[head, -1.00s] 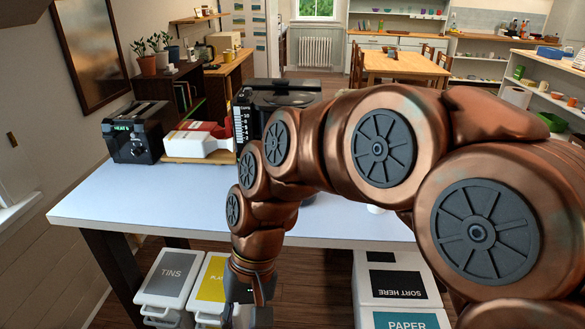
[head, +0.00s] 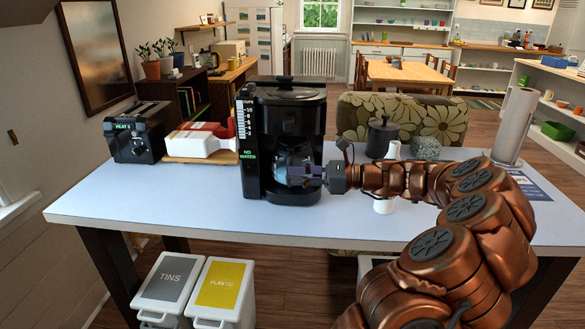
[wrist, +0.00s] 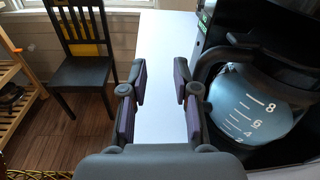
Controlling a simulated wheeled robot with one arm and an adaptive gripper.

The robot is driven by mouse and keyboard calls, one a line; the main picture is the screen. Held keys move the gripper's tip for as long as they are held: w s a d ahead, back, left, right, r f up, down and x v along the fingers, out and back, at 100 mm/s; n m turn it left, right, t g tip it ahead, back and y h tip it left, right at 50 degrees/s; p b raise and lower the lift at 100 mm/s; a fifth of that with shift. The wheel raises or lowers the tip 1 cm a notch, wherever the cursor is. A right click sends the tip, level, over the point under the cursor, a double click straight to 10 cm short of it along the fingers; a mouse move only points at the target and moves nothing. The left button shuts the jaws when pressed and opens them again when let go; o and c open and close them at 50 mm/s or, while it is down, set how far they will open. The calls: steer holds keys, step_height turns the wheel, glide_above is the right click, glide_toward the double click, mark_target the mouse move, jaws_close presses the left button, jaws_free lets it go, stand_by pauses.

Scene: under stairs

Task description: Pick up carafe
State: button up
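The carafe (wrist: 250,107) is bluish glass with white level marks. It sits in the black coffee maker (head: 259,125) on the table. In the head view the carafe (head: 297,188) is partly covered by my gripper (head: 300,171), which reaches in from the right. In the wrist view my gripper (wrist: 160,84) is open, with a gap between its two fingers and only white tabletop showing there. The carafe is just right of the right finger. Whether that finger touches it I cannot tell.
A white table (head: 130,205) holds a toaster (head: 140,133) at left, a white carton (head: 197,143) beside the coffee maker, and a dark canister (head: 381,138) and paper towel roll (head: 512,124) at right. The tabletop's front left is clear. A black chair (wrist: 82,60) stands beyond.

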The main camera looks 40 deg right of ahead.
steer(key=d+f+m+t+h, duration=0.1)
steer(key=d+m+t, duration=0.15)
steer(key=d, duration=0.35)
steer(key=shift+g, duration=0.25)
steer(key=shift+f+p+x, duration=0.15)
steer(key=shift+p+x, duration=0.15)
steer(key=shift+x, duration=1.55)
steer(key=shift+f+p+x, duration=0.15)
steer(key=shift+p+x, duration=0.15)
steer(key=shift+x, duration=1.55)
steer(key=shift+s+a, duration=0.1)
jaws_close()
